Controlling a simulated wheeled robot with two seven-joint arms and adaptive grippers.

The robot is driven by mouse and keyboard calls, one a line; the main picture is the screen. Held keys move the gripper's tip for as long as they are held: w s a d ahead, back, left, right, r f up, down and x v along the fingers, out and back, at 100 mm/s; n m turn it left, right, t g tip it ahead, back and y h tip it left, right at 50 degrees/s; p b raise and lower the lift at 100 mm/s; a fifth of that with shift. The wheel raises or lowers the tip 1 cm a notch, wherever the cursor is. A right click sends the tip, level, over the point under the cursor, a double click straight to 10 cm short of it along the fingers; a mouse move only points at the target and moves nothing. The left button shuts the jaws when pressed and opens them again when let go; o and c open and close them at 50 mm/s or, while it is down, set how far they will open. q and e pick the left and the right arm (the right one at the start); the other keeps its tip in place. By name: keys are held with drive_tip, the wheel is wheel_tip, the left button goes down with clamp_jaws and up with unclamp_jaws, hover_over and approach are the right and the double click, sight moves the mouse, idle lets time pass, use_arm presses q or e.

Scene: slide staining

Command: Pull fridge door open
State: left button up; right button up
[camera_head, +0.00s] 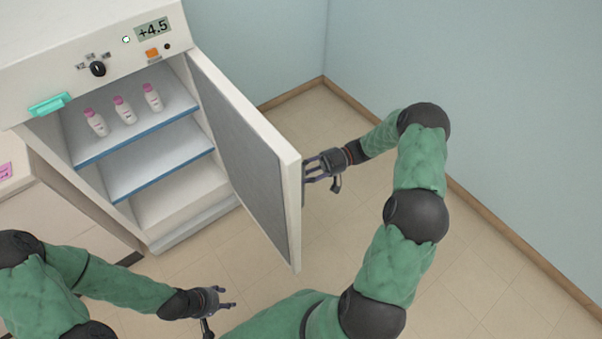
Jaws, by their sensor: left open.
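The fridge (105,75) stands at the upper left, with its door (245,150) swung well open to the right on the hinge side near the display. The door's free edge points toward the bottom of the picture. My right gripper (318,172) is at the outer face of the door, close beside its edge. The door hides part of that side, so I cannot tell whether its fingers touch or hold a handle. My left gripper (222,312) is open and empty, low in front of the fridge and apart from the door.
Three white bottles with pink caps (123,110) stand on the upper blue-edged shelf (180,100). The lower shelf looks empty. A teal object (49,104) is at the fridge's left front. A pale counter (60,205) is at left. Blue walls (480,80) bound the right; tiled floor (185,265) is clear.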

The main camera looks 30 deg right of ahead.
drive_tip(key=s+d, duration=0.1)
drive_tip(key=d, duration=1.1)
idle(0.4)
